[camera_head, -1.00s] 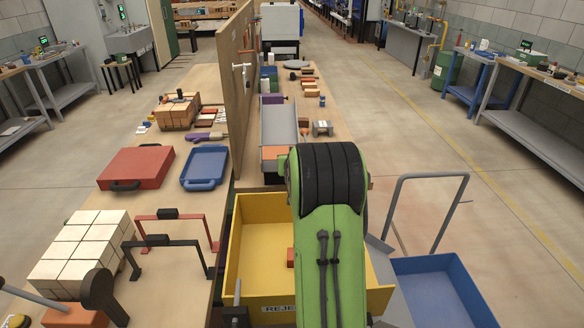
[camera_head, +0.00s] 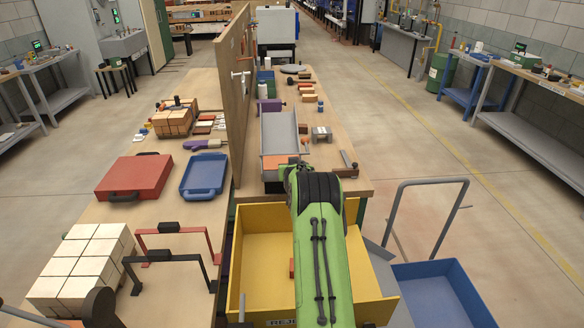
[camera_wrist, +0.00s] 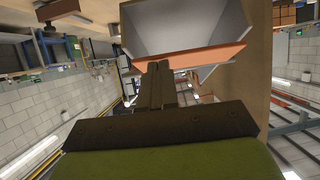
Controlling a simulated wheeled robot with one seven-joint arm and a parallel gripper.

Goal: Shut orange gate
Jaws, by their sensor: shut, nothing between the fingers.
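The orange gate (camera_head: 273,162) is at the near, lower end of the grey chute (camera_head: 279,132) on the workbench. In the wrist view the orange gate (camera_wrist: 205,57) shows as a slanted strip across the mouth of the grey chute (camera_wrist: 180,25). My gripper (camera_wrist: 158,66) is shut and empty, with its fingertips at the lower edge of the strip. Whether they touch it I cannot tell. In the head view my gripper is hidden behind my green and black arm, which also stands close to the gate's right side.
A yellow bin (camera_head: 262,225) with a small red-orange piece (camera_head: 291,268) in it stands below the chute end. A tall wooden panel (camera_head: 233,110) rises left of the chute. A small grey fixture (camera_head: 321,134) sits right of it. A blue bin (camera_head: 440,290) stands at right.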

